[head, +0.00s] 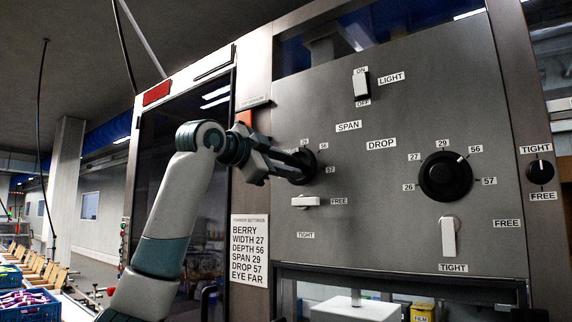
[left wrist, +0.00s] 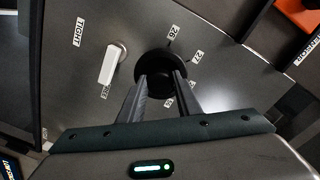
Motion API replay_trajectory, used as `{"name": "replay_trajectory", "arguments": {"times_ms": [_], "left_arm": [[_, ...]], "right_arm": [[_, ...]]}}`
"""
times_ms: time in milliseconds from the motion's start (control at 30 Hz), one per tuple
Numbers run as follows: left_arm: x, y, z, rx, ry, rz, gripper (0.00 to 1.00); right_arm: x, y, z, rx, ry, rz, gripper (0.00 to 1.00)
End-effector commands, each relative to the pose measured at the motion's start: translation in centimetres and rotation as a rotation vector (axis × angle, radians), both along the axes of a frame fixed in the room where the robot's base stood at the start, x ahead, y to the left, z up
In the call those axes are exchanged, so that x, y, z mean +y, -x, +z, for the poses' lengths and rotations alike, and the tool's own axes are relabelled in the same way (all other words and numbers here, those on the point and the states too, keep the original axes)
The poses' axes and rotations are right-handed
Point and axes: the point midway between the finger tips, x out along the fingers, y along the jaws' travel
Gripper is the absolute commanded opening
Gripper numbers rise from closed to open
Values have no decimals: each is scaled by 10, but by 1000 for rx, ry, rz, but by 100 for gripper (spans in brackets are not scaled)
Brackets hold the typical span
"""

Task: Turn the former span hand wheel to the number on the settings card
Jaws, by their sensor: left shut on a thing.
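The span hand wheel (head: 309,167) is a black round knob under the SPAN label (head: 348,126), with number labels around it. In the head view 29, 56 and 57 show near it. My left gripper (head: 297,165) is shut on its hub, with the arm in front of part of the dial. In the left wrist view the wheel (left wrist: 163,66) lies between the fingertips (left wrist: 164,88), with 26 and 27 beside it. I cannot tell which number its pointer faces. The settings card (head: 249,251) reads SPAN 29. My right gripper is out of view.
The drop wheel (head: 445,176) is at the right, its white mark towards 56. Below the span wheel is a white lever (head: 306,201) lying level towards FREE. Another lever (head: 448,237) points down to TIGHT. A light switch (head: 361,84) is above.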

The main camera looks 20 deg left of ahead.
Motion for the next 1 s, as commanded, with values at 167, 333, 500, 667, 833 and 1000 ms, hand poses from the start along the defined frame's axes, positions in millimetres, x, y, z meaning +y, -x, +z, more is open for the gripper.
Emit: {"name": "replay_trajectory", "arguments": {"times_ms": [167,333,500,667,833,1000], "left_arm": [[-1,0,-1,2,0,-1,43],[0,0,-1,1,1,-1,50],[0,0,0,1,1,-1,50],[2,5,-1,0,2,1,50],[8,21,-2,-2,2,1,50],[18,47,-2,-4,0,1,50]], "right_arm": [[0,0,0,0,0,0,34],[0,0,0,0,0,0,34],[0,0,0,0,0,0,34],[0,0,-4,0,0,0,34],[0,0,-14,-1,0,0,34],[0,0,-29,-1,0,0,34]]}}
